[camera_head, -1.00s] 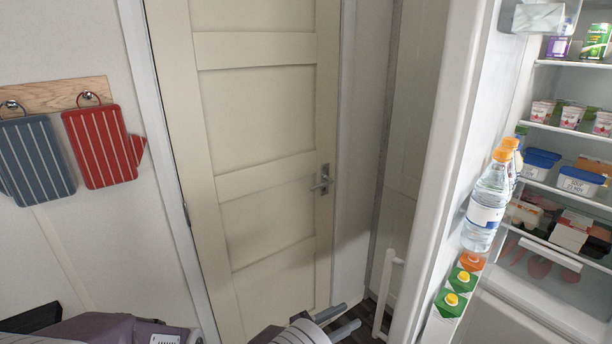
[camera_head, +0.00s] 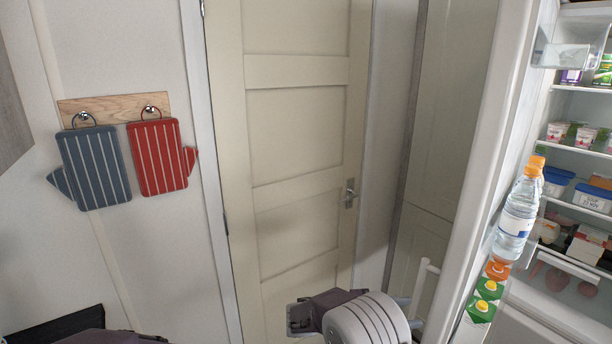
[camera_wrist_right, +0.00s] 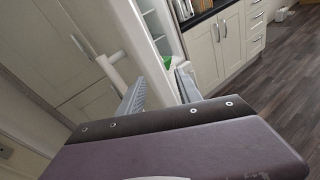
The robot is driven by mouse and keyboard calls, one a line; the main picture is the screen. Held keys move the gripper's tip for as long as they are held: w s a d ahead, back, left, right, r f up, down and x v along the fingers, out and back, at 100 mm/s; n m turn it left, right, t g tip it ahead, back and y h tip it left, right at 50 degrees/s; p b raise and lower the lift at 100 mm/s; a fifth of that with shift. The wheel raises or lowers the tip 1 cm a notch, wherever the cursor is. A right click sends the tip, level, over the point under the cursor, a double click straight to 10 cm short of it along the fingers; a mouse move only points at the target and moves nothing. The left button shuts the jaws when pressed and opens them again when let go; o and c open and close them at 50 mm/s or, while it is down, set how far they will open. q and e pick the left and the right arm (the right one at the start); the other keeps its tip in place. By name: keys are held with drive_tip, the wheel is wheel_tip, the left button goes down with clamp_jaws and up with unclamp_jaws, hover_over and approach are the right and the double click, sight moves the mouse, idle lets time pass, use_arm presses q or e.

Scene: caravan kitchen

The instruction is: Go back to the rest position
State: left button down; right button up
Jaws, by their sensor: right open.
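My right gripper (camera_head: 412,311) is low in the head view, in front of the cream door (camera_head: 300,120), mostly hidden behind my own wrist. In the right wrist view its two grey fingers (camera_wrist_right: 160,84) stand apart with nothing between them. It is open and empty. My left gripper is not in view; only a purple part of what looks like my left arm shows at the bottom left edge of the head view.
An open fridge (camera_head: 515,270) stands at right, with bottles (camera_head: 518,215) and cartons (camera_head: 485,298) in its door. A white handle (camera_head: 422,290) is close to my right gripper. Blue (camera_head: 95,168) and red (camera_head: 160,158) oven mitts hang at left.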

drive_tip(key=s+d+m+g+y+p, duration=0.1)
drive_tip(key=s+d+m+g+y, duration=0.6)
drive_tip(key=s, duration=0.6)
drive_tip(key=s+a+f+m+t+y, duration=0.2)
drive_tip(key=s+a+f+m+y, duration=0.3)
drive_tip(key=s, duration=0.3)
drive_tip(key=w+a+f+m+t+y, duration=0.2)
drive_tip(key=a+f+m+t+y, duration=0.1)
drive_tip(key=a+m, duration=0.3)
drive_tip(key=shift+w+a+f+t+y+p, duration=0.25)
drive_tip(key=shift+a+f+t+y+p, duration=0.1)
drive_tip(key=shift+f+y, duration=0.35)
